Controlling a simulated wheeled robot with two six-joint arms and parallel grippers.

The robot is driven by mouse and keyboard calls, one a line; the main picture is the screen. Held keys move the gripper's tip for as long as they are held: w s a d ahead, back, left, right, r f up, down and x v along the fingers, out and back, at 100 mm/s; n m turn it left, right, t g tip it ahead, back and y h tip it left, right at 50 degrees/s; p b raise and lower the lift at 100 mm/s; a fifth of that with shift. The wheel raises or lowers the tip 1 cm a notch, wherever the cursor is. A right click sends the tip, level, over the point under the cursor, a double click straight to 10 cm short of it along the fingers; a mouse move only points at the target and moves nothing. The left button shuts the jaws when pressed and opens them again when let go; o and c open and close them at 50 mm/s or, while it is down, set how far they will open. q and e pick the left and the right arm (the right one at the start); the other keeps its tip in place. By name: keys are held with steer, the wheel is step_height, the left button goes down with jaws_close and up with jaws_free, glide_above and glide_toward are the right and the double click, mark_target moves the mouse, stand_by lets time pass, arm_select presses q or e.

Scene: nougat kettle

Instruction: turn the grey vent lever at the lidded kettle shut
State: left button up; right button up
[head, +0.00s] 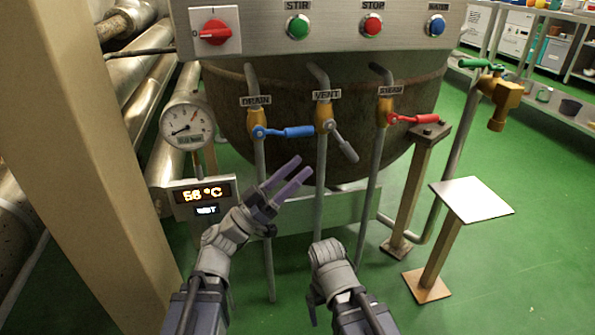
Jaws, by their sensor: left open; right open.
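The grey vent lever (344,145) sits on a brass valve under the VENT label (327,95). It slants down and to the right from its pivot, across the line of its pipe. The dark round kettle (290,150) hangs behind the pipes; its top and any lid are out of view. My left gripper (304,167) is open and empty, its purple fingers pointing up and right, below and left of the lever and apart from it in the picture. My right gripper (312,310) is low in front, folded downward and open, with its fingers mostly hidden.
The blue DRAIN lever (287,132) lies left of the vent lever, the red STEAM lever (415,118) right. A gauge (187,125) and temperature display (205,195) stand left. A small metal-topped stand (472,200) is at right. Green floor is open beyond it.

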arm_select(q)
steer(key=shift+c, duration=0.3)
steer(key=shift+g, duration=0.3)
steer(key=shift+c, duration=0.8)
steer(key=shift+r+n+p, duration=0.2)
steer(key=shift+n+p, duration=0.15)
steer(key=shift+n, duration=0.15)
steer(key=shift+c, duration=0.7)
steer(key=n+p, duration=0.1)
steer(key=n, duration=0.1)
steer(key=n+g+p, duration=0.1)
steer(key=n, duration=0.1)
steer(key=n+g+y+p, duration=0.1)
steer(key=n+p, duration=0.1)
steer(key=shift+d+r+n, duration=0.15)
steer(key=shift+r+n, duration=0.2)
steer(key=shift+n, duration=0.05)
jaws_close()
steer(key=a+n+g+y+p, duration=0.1)
steer(key=n+y+p, duration=0.1)
steer(key=n, duration=0.7)
steer(key=a+f+n+g+y+p, duration=0.1)
steer(key=n+y+p, duration=0.1)
steer(key=n+p, duration=0.3)
steer(key=a+f+n+g+y+p, duration=0.1)
steer(key=n+y+p, duration=0.1)
steer(key=n, duration=1.1)
steer(key=shift+s+a+p, duration=0.3)
steer(key=shift+a+p, duration=0.05)
steer(key=shift+p, duration=0.5)
